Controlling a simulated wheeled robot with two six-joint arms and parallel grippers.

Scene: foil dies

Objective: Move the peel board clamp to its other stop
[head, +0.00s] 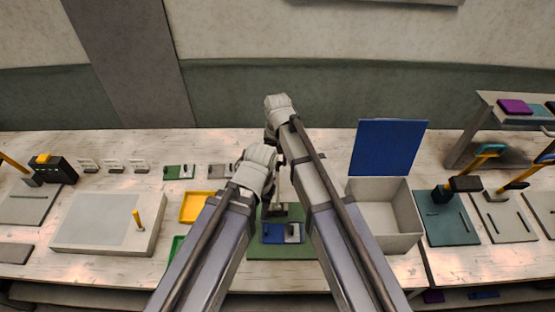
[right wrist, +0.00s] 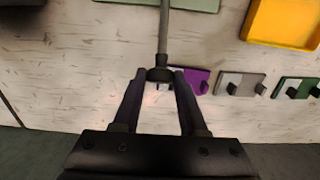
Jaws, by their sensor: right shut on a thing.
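The green peel board (head: 258,251) lies on the bench in front of me, with a blue piece (head: 272,234) and a small grey piece on it. A thin grey clamp lever (head: 293,190) rises from the board's far part. It shows in the right wrist view as a grey rod (right wrist: 164,35) with a dark end. My right gripper (right wrist: 160,80) is shut on that end; in the head view the gripper is largely hidden by my arm. My left gripper is mostly hidden beside the lever, so its jaws cannot be made out. The clamp's base is partly hidden by my arms.
A white box (head: 414,221) with a raised blue lid (head: 387,148) stands right of the board. Several small plates lie behind, including a purple one (right wrist: 200,77). Tool stands (head: 447,225) fill the right side.

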